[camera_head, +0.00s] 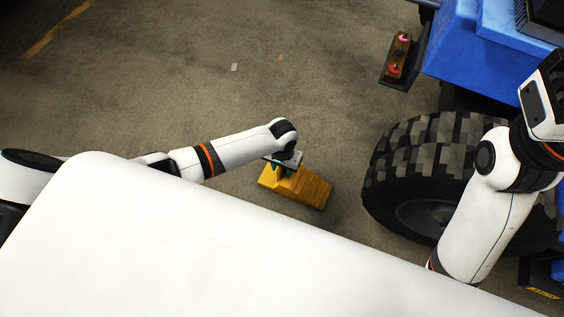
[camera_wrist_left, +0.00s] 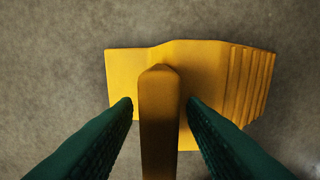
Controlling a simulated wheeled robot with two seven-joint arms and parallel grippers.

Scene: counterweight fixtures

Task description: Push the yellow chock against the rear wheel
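The yellow chock (camera_head: 308,188) lies on the floor left of the black rear wheel (camera_head: 410,165), with a gap of bare floor between them. Its ribbed sloping side faces the wheel. My left gripper (camera_head: 281,164) is over the chock's left part. In the left wrist view the chock (camera_wrist_left: 205,65) lies below, and its upright yellow handle (camera_wrist_left: 158,115) stands between the two green fingers of my left gripper (camera_wrist_left: 160,103). Narrow gaps show on both sides of the handle, so the fingers look open around it. My right gripper is not visible; only my right arm shows.
A blue vehicle body (camera_head: 465,45) rises above the wheel, with a lamp bracket (camera_head: 397,60) jutting out at its corner. My right arm is in front of the wheel's right side. The concrete floor (camera_head: 200,100) left of the vehicle is mostly clear.

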